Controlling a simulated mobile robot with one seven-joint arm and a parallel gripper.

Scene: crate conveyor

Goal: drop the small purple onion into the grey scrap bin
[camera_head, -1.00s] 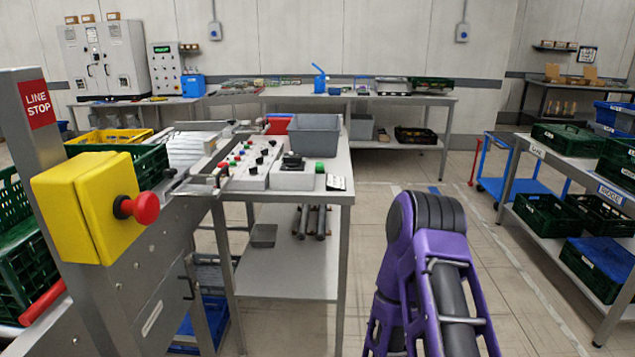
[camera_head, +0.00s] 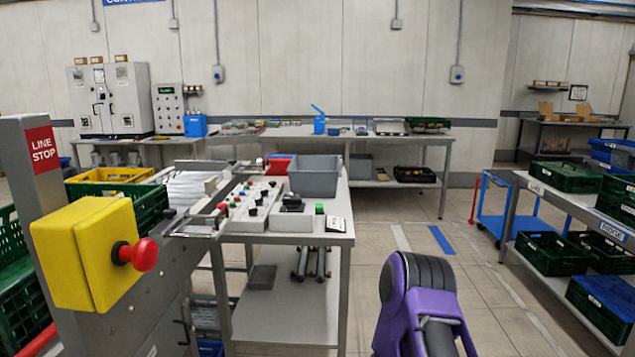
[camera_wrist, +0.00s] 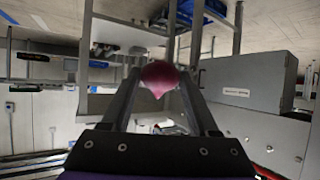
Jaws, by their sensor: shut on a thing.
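In the wrist view a small purple onion (camera_wrist: 158,78) sits between the two fingers of my gripper (camera_wrist: 160,82), which is shut on it. A grey bin (camera_head: 315,176) stands on the control table in the head view, beside the row of buttons. I cannot read a label on it. My gripper and the onion do not show in the head view, where only my purple arm is in sight at the bottom right.
A yellow stop box (camera_head: 88,252) with a red button stands close at the left, beside green crates (camera_head: 150,204). The control table (camera_head: 335,232) is ahead. A shelf with crates (camera_head: 545,193) stands at the right. The floor between is clear.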

